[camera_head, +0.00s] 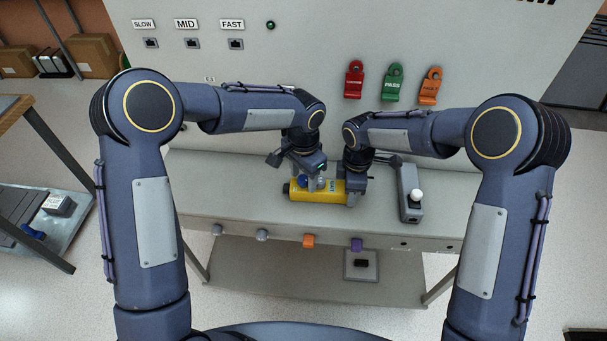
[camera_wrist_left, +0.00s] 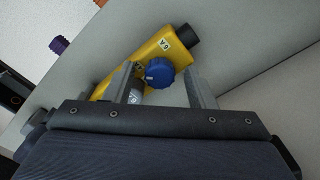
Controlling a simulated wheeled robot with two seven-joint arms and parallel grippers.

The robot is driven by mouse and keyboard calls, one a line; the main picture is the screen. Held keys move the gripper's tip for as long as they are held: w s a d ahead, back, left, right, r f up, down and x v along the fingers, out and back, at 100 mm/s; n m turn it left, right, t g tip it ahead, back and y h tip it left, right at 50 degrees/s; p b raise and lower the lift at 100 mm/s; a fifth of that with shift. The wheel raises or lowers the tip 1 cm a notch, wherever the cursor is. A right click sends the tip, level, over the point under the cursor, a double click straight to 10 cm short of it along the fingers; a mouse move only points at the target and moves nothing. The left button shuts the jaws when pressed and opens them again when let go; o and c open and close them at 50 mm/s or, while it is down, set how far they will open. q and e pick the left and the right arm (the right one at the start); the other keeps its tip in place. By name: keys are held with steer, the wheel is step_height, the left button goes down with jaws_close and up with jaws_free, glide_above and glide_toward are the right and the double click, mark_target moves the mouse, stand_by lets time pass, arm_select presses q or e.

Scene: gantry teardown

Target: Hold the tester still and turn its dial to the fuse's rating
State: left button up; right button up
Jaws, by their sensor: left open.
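The yellow tester (camera_head: 333,194) lies on the grey bench, and its yellow body (camera_wrist_left: 152,55) with a black end also shows in the left wrist view. Its blue dial (camera_wrist_left: 160,72) carries a white mark, and a small white label reading "0 A" sits beside it. A grey cylinder (camera_wrist_left: 135,97), perhaps the fuse, shows beside the dial, partly hidden by a finger. My left gripper (camera_head: 312,184) is open over the tester, with its fingers on either side of the dial. My right gripper (camera_head: 355,190) is at the tester's right end; whether its jaws are closed on it is unclear.
A grey box with a white knob (camera_head: 416,196) stands right of the tester. Red (camera_head: 354,80), green (camera_head: 392,84) and orange (camera_head: 430,86) tags hang on the upright panel behind. Several knobs line the bench's front edge. The bench left of the tester is clear.

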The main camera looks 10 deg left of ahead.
arm_select(q)
steer(key=shift+c, duration=0.2)
steer(key=c, duration=0.9)
steer(key=shift+c, duration=0.2)
steer(key=shift+m, duration=0.4)
steer(key=m, duration=0.8)
steer(key=o, duration=1)
